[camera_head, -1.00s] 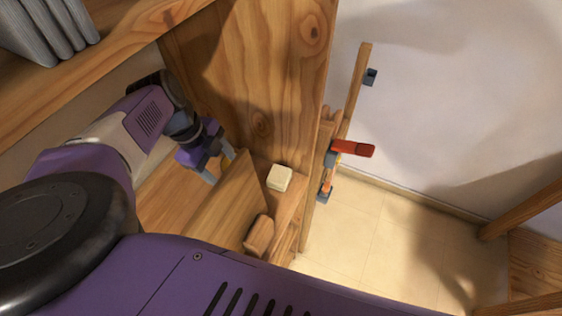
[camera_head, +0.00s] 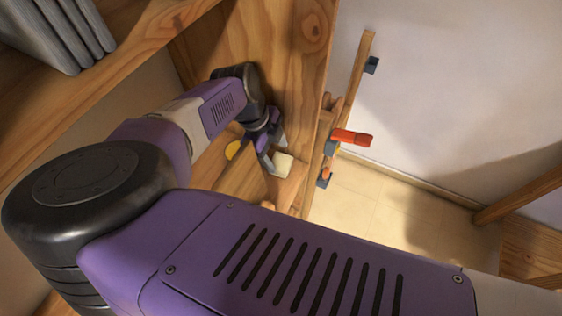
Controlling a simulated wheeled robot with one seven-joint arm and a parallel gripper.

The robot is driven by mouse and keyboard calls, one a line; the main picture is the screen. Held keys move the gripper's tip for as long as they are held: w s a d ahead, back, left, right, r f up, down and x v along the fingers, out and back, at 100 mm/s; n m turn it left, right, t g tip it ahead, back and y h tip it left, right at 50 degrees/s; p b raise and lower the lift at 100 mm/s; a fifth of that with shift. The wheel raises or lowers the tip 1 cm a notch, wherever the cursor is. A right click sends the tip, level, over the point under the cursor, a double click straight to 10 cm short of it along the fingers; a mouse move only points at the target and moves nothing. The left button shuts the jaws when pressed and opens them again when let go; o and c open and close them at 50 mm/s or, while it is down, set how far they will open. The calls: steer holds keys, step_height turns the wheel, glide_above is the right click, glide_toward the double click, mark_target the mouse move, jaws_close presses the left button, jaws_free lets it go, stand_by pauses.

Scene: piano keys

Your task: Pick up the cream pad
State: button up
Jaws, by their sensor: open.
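The cream pad (camera_head: 285,166) is a small pale block on the wooden ledge (camera_head: 291,192), close beside the tall wooden panel. My gripper (camera_head: 275,152) is open, with its fingers right at the pad's upper-left side. One finger shows at the pad's left and the other above it. I cannot tell whether the fingers touch the pad or straddle it. My gripper and wrist hide part of the area around it.
The tall wooden panel (camera_head: 290,60) rises just behind my gripper. A red-handled clamp (camera_head: 352,138) sits to the right of the panel. Grey upright items (camera_head: 62,30) stand on the upper-left shelf.

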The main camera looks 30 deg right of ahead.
mark_target(280, 163)
steer(key=x, duration=0.4)
steer(key=shift+s+a+f+p, duration=0.1)
steer(key=shift+f+p, duration=0.05)
steer(key=shift+p, duration=0.15)
steer(key=c, duration=1)
steer(key=shift+r, duration=0.2)
steer(key=shift+r+p, duration=0.9)
steer(key=shift+p, duration=0.2)
steer(key=shift+r+p, duration=0.9)
steer(key=s+d, duration=0.4)
steer(key=s, duration=0.4)
steer(key=s+d, duration=0.4)
steer(key=s, duration=0.3)
steer(key=shift+s+d+f, duration=0.25)
steer(key=shift+s+d, duration=0.1)
steer(key=shift+s, duration=0.05)
